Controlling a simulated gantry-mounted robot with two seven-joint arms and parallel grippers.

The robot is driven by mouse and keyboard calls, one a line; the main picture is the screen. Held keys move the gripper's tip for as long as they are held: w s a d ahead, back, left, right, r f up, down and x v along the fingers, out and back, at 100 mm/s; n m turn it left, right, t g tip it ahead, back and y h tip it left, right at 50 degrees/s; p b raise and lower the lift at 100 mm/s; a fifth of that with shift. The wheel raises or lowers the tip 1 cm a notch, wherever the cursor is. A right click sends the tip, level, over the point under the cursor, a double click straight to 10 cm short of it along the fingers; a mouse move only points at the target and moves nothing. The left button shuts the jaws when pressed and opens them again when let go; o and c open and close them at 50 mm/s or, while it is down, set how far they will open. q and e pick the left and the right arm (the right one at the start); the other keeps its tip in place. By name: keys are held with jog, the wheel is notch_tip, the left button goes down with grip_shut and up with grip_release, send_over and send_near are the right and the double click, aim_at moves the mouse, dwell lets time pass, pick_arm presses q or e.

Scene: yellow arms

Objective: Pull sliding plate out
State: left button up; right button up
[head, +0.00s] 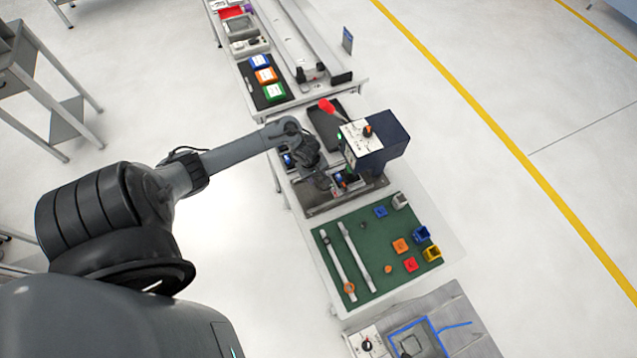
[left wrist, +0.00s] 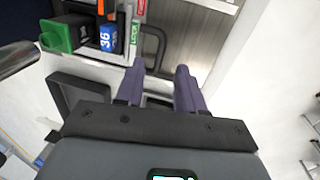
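A grey metal sliding plate (head: 345,197) lies at the base of a dark blue and white machine (head: 385,148) on the long table. In the left wrist view the metal plate surface (left wrist: 190,35) shows with a dark loop handle (left wrist: 162,42) at its near side. My left gripper (head: 322,181) is at the plate's left side. In the left wrist view its two purple fingers (left wrist: 160,68) are apart, with the handle's near end seen between or just beyond the tips. I cannot tell whether they touch it. My right gripper is not in view.
A green mat (head: 375,245) with metal strips and small coloured parts lies nearer on the table. A black tray (head: 262,82) with coloured boxes is farther back. In the left wrist view a green block (left wrist: 58,37) and a blue counter (left wrist: 107,38) stand left of the handle.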

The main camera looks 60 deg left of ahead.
aim_at(320, 184)
pick_arm(q)
jog(key=shift+w+f+b, duration=0.25)
jog(key=shift+f+b, duration=0.05)
jog(key=shift+f, duration=0.95)
jog(key=shift+w+f+b, duration=0.2)
jog(key=shift+f+b, duration=0.05)
jog(key=shift+f, duration=0.95)
grip_shut()
